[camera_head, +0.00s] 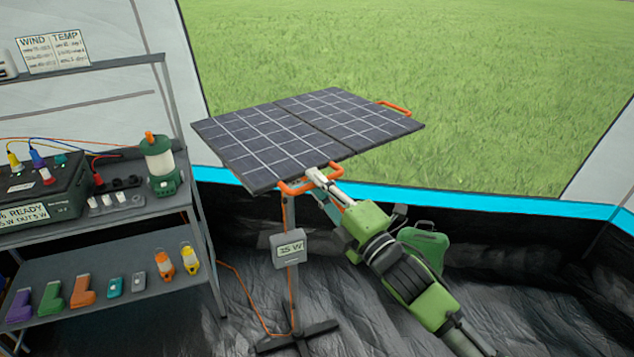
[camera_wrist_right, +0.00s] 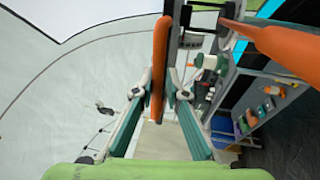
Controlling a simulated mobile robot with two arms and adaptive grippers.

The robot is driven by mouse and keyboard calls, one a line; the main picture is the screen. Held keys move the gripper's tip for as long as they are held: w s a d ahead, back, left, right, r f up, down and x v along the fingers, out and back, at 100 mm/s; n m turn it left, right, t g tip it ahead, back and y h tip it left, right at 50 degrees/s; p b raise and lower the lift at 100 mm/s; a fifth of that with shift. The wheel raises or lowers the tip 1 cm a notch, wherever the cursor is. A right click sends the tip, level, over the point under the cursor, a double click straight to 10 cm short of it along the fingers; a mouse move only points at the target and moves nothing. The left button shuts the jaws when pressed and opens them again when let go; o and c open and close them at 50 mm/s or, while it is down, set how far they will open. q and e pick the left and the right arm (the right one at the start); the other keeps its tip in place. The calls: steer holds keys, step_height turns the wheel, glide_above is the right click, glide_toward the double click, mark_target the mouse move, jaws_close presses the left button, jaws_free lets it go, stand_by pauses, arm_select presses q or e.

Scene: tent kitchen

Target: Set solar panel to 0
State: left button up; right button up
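The solar panel (camera_head: 300,130) is a dark gridded two-part board on a grey stand (camera_head: 291,210), tilted, with an orange handle on its near edge (camera_head: 308,182) and another on its far right edge (camera_head: 393,108). A grey meter box (camera_head: 289,249) on the stand shows a number in W, perhaps 25 or 35. My right gripper (camera_head: 326,182) is at the near handle. In the wrist view, the orange handle bar (camera_wrist_right: 160,65) passes between its two fingers (camera_wrist_right: 160,88), which appear closed against it. My left gripper is not in view.
At left, a grey shelf (camera_head: 110,225) holds a power station (camera_head: 40,195), a lantern (camera_head: 160,165) and several small tools and lamps. An orange cable (camera_head: 245,300) runs from the shelf to the stand. A green case (camera_head: 425,245) stands behind my right arm. Tent floor at right is free.

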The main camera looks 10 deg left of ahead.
steer(key=shift+f, duration=0.1)
stand_by(0.3)
steer(key=v, duration=1.2)
